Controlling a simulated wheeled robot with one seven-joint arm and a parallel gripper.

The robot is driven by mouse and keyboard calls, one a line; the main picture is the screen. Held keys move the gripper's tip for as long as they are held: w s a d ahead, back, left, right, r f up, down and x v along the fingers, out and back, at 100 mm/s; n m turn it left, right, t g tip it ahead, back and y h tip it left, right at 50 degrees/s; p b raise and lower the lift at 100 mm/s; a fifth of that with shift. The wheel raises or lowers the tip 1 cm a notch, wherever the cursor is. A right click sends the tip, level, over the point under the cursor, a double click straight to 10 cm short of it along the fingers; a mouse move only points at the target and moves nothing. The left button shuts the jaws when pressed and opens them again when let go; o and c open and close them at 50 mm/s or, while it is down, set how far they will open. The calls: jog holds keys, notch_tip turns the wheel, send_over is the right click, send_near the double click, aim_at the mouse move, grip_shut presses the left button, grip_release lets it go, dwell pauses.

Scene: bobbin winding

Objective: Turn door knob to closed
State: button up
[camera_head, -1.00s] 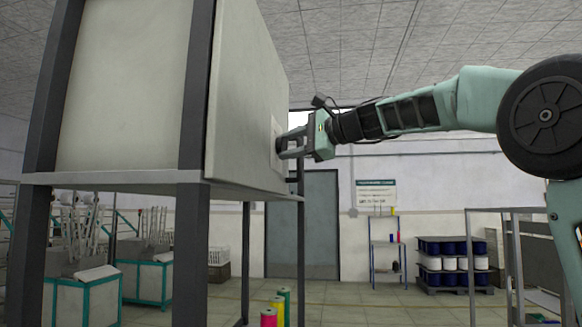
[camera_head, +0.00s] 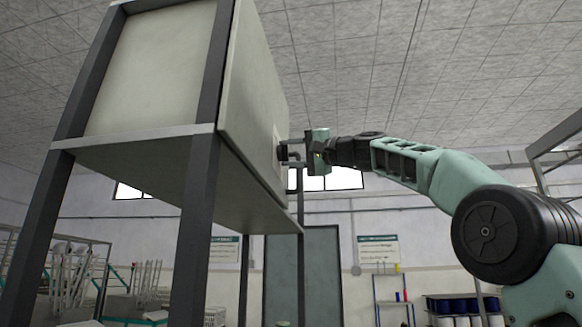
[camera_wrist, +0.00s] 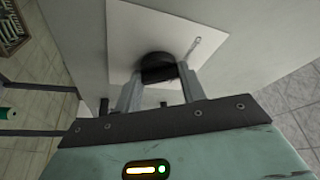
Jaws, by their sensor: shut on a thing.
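The black door knob (camera_wrist: 158,66) sits on a pale square plate (camera_wrist: 125,40) on the cabinet door. My gripper (camera_wrist: 160,80) is shut on the knob, one finger on either side of it. A small light pointer mark lies on the plate to the right of the knob in the wrist view. In the head view my gripper (camera_head: 295,153) reaches the door (camera_head: 250,95) from the right, and the knob (camera_head: 281,153) shows only as a dark bit at the fingertips. The door looks flush with the cabinet front.
The cabinet (camera_head: 150,75) stands on dark legs (camera_head: 195,230) with open space beneath. A grey door (camera_head: 322,270) and wall signs are at the back. A rack with dark spools (camera_head: 460,305) stands at the lower right. A metal frame (camera_head: 560,160) is at the far right.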

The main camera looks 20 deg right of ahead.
jog(key=shift+w+f+n+y+b, duration=0.1)
jog(key=shift+f+n+y+b, duration=0.1)
jog(key=shift+n+y+b, duration=1.05)
jog(key=shift+n+h+p, duration=0.3)
jog(key=shift+n+h, duration=0.05)
jog(key=shift+n, duration=0.3)
jog(key=o, duration=1)
jog(key=shift+r, duration=0.1)
jog(key=shift+b+v, duration=4.7)
jog(key=shift+v, duration=4.05)
jog(key=shift+r, duration=0.1)
